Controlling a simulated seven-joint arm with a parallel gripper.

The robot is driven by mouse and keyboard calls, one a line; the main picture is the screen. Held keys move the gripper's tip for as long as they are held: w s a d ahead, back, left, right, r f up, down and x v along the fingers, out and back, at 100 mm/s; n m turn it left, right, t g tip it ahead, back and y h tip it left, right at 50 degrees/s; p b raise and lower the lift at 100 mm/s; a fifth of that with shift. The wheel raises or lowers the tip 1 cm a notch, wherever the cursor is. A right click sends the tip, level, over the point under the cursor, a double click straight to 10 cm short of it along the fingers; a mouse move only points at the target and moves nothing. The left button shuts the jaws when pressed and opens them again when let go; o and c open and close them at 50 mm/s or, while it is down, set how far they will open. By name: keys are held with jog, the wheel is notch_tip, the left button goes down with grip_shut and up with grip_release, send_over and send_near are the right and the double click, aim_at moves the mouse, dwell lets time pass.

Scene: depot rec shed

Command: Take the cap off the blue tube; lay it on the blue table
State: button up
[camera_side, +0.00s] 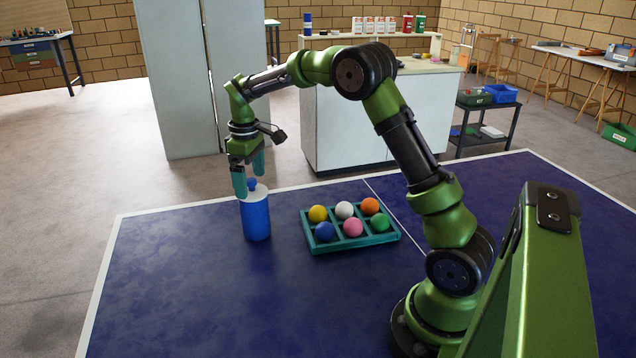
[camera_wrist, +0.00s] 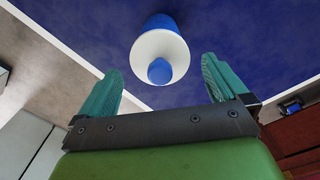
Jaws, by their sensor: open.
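The blue tube (camera_side: 256,218) stands upright on the blue table (camera_side: 170,270), near its far left part. It has a white shoulder and a small blue cap (camera_side: 251,184) on top. In the wrist view the tube (camera_wrist: 160,23) is seen from above, with its cap (camera_wrist: 159,71) at the centre of the white shoulder. My gripper (camera_side: 249,178) is open above the tube, with its teal fingers down around the level of the cap. In the wrist view the fingertips of my gripper (camera_wrist: 161,65) stand apart, one to each side, with nothing visible held between them.
A teal tray (camera_side: 355,243) with several coloured balls sits to the right of the tube. A white line crosses the table (camera_side: 395,214) beyond it. The table left of and in front of the tube is clear. A white cabinet (camera_side: 345,130) stands behind the table.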

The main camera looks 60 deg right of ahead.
jog(key=shift+f, duration=0.9)
jog(key=shift+c, duration=0.3)
jog(key=c, duration=0.9)
jog(key=shift+r, duration=0.1)
